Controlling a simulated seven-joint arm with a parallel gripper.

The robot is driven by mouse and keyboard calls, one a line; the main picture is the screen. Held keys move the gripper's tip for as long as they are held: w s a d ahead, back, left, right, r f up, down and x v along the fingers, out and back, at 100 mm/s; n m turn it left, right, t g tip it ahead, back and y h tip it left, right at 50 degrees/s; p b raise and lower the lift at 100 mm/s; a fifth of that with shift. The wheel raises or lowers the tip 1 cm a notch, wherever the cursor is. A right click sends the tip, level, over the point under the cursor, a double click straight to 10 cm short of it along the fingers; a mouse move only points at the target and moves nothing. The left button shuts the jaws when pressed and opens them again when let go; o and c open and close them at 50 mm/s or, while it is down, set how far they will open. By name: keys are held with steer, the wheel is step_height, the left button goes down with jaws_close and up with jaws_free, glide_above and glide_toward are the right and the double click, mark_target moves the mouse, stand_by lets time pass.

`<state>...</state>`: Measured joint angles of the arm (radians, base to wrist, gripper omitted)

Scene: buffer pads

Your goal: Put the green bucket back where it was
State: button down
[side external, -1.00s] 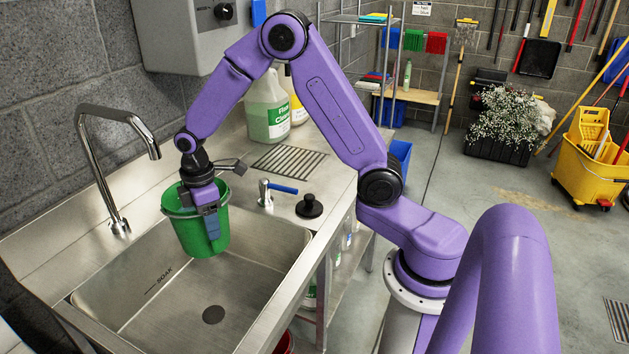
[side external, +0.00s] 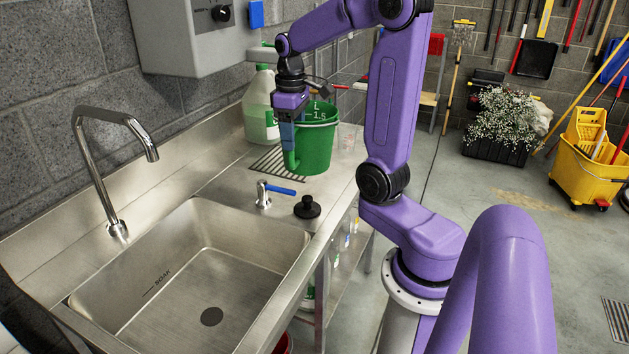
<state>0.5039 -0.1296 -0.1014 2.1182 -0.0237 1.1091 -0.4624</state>
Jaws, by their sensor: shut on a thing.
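The green bucket (side external: 315,147) is upright over the steel counter, at the right edge of the slotted drain grate (side external: 264,166). My gripper (side external: 288,138) is shut on the bucket's left side near the rim. Whether the bucket's bottom touches the counter or hangs just above it, I cannot tell. The bucket hides part of the grate and of the counter behind it. Faint reddish marks (side external: 348,138) show on the counter just right of the bucket.
The empty sink basin (side external: 190,270) and its tall faucet (side external: 115,150) are at left. A blue-handled valve (side external: 270,191) and a black stopper (side external: 307,207) stand in front of the bucket. A white-and-green jug (side external: 259,105) stands behind it, close to my gripper.

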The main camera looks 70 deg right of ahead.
steer(key=s+d+m, duration=0.1)
steer(key=s+d, duration=0.4)
steer(key=s, duration=0.1)
steer(key=w+d+f, duration=0.1)
steer(key=w, duration=0.1)
steer(key=w+d+f, duration=0.1)
steer(key=w+d, duration=0.1)
steer(key=w+d+f, duration=0.1)
steer(key=w, duration=0.1)
steer(key=shift+w+d+f, duration=0.1)
steer(key=shift+w+d, duration=0.05)
steer(key=shift+d, duration=0.2)
steer(key=w+f, duration=0.1)
steer(key=w+d+f, duration=0.1)
steer(key=f, duration=0.1)
steer(key=w+d+f, duration=0.1)
steer(key=shift+w+d+f, duration=0.2)
steer(key=shift+f, duration=0.05)
steer(key=shift+w+d+f, duration=0.35)
steer(key=shift+w+f, duration=0.1)
steer(key=shift+f, duration=0.2)
steer(key=shift+w+d+f, duration=0.1)
steer(key=shift+w+f, duration=0.05)
steer(key=shift+f, duration=2)
steer(key=shift+c, duration=1.8)
jaws_free()
steer(key=shift+f, duration=0.1)
